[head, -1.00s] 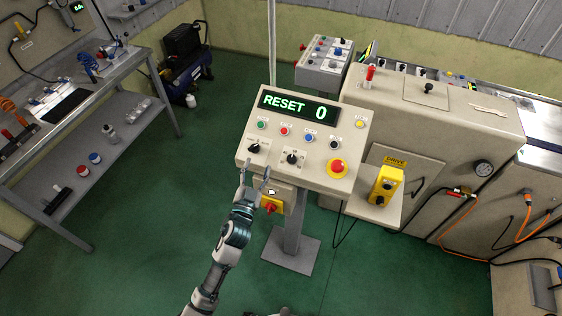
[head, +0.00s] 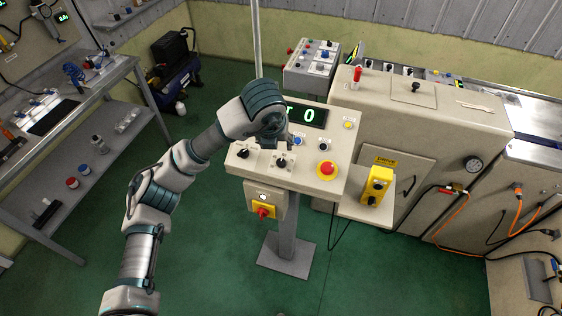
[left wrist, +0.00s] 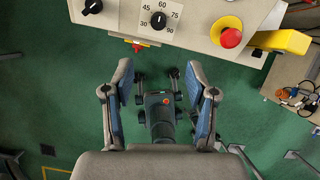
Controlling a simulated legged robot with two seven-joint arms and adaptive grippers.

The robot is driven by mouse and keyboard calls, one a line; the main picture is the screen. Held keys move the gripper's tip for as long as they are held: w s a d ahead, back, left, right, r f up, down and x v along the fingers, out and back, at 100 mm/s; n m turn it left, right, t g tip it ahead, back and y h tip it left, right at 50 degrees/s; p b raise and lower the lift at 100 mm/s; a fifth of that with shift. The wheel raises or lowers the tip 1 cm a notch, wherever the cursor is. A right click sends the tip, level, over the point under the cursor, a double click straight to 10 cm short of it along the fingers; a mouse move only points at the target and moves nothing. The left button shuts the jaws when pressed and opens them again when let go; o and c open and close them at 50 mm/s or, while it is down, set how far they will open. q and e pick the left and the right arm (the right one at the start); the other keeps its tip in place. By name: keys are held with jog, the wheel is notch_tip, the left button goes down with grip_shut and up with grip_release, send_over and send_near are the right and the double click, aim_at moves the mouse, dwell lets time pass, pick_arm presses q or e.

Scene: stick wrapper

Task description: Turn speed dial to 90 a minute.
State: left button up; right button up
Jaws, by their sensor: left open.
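The speed dial (head: 281,162) is a black knob on a white plate on the sloped control panel (head: 238,170). In the left wrist view the speed dial (left wrist: 158,20) has marks 30, 45, 60, 75 and 90 around it, with 90 at its lower right. In the head view my wrist covers part of the display and buttons and mostly hides the fingers. My right gripper is not in view.
Another black knob (head: 243,153) sits left of the dial. A red stop button (head: 327,169) on yellow is to the right. A red-yellow switch (head: 263,211) is below the panel. A yellow control box (head: 377,186) stands further right.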

pick_arm(q)
send_near(281, 163)
jog(key=p+x, duration=0.1)
jog(key=x, duration=0.7)
jog(key=shift+f, duration=0.1)
jog(key=shift+w+d+f, duration=0.2)
jog(key=shift+w+f, duration=0.1)
jog(key=shift+f, duration=0.15)
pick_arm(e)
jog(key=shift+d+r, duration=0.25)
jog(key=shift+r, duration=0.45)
pick_arm(q)
jog(key=shift+a, duration=0.1)
grip_shut()
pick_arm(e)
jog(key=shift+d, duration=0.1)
